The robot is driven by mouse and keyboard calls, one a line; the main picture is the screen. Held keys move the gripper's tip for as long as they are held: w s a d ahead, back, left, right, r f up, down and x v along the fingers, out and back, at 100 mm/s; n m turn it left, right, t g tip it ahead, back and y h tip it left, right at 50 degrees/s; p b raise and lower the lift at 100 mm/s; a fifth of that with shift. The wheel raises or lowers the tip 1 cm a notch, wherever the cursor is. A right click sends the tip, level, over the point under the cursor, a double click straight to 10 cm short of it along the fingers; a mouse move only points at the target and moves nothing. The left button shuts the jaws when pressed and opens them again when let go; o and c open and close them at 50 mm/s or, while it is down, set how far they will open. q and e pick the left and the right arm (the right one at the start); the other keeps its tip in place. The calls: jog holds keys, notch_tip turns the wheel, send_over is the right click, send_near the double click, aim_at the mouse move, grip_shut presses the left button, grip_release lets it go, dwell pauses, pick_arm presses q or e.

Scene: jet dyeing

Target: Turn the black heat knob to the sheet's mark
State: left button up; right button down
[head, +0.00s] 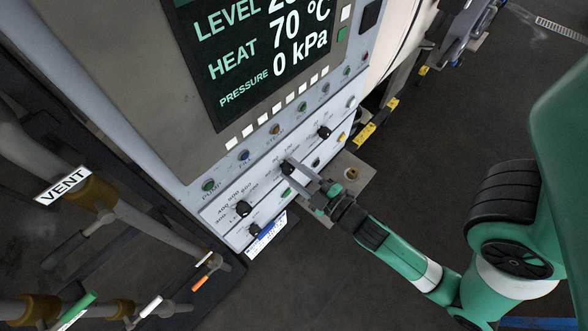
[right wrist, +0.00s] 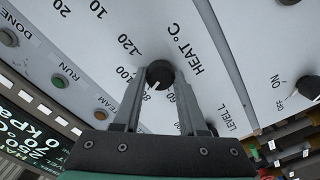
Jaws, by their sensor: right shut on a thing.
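The black heat knob (right wrist: 160,73) is on the white panel beside the "HEAT °C" lettering; it also shows in the head view (head: 286,169). My right gripper (right wrist: 160,85) is shut on it, one finger on each side. The knob's white pointer lies close to the 80 on its printed scale. The display (head: 265,50) reads HEAT 70 °C. A white sheet (head: 263,243) with a blue strip hangs at the panel's lower edge; its writing is too small to read. My left gripper is not in view.
Other black knobs sit on the same panel, one at the lower left (head: 243,208) and one at the upper right (head: 324,132). A row of coloured buttons (head: 244,155) runs above. Pipes with a VENT tag (head: 62,186) stand at left. Open floor lies at right.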

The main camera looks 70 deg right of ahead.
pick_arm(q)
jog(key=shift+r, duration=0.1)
pick_arm(e)
jog(key=shift+n, duration=0.6)
jog(key=shift+c, duration=2.2)
grip_release()
